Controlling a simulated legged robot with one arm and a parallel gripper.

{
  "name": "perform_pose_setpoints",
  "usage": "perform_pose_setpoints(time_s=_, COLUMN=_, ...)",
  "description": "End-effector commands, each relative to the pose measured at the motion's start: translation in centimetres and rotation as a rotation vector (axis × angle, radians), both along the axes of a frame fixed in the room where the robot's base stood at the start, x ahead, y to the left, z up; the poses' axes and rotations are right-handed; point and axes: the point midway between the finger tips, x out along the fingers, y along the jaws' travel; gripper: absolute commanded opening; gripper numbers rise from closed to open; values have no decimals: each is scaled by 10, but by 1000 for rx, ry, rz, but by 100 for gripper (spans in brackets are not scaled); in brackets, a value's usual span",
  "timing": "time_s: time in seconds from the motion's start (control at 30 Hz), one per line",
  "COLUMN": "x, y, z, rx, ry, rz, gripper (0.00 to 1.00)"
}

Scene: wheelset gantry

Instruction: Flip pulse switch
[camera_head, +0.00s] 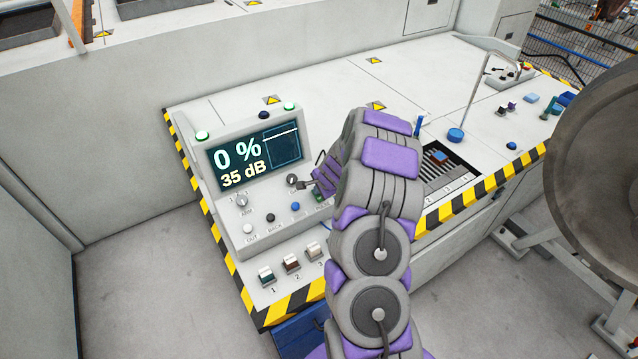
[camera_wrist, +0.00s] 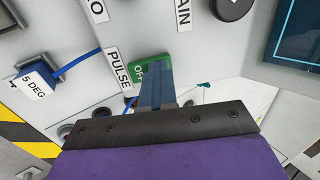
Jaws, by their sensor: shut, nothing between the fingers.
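The pulse switch (camera_wrist: 138,72) is a green rocker marked OFF, beside a white PULSE label (camera_wrist: 119,70) in the wrist view. My gripper (camera_wrist: 156,70) is shut and empty. Its fingertips overlap the switch in that view and hide part of it; I cannot tell whether they touch it. In the head view my gripper (camera_head: 310,185) is at the right side of the control console (camera_head: 225,200), mostly behind my arm. A small green patch below it there is partly covered.
The console screen (camera_head: 254,157) reads 0 % and 35 dB. Knobs, coloured buttons and numbered connectors (camera_head: 291,262) lie left of and below my gripper. A blue cable (camera_wrist: 78,63) runs close by in the wrist view. A large wheel (camera_head: 598,150) stands at right.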

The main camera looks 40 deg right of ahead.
Motion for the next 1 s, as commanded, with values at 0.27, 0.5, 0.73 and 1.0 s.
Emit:
perform_pose_setpoints(time_s=0.27, x=-4, y=-1, z=-7, rx=4, ry=5, rz=-1, gripper=0)
perform_pose_setpoints(time_s=0.5, x=-13, y=0, z=-13, rx=9, ry=8, rz=0, gripper=0)
perform_pose_setpoints(time_s=0.73, x=-19, y=2, z=-16, rx=10, ry=9, rz=2, gripper=0)
perform_pose_setpoints(time_s=1.0, x=-19, y=2, z=-15, rx=9, ry=11, rz=2, gripper=0)
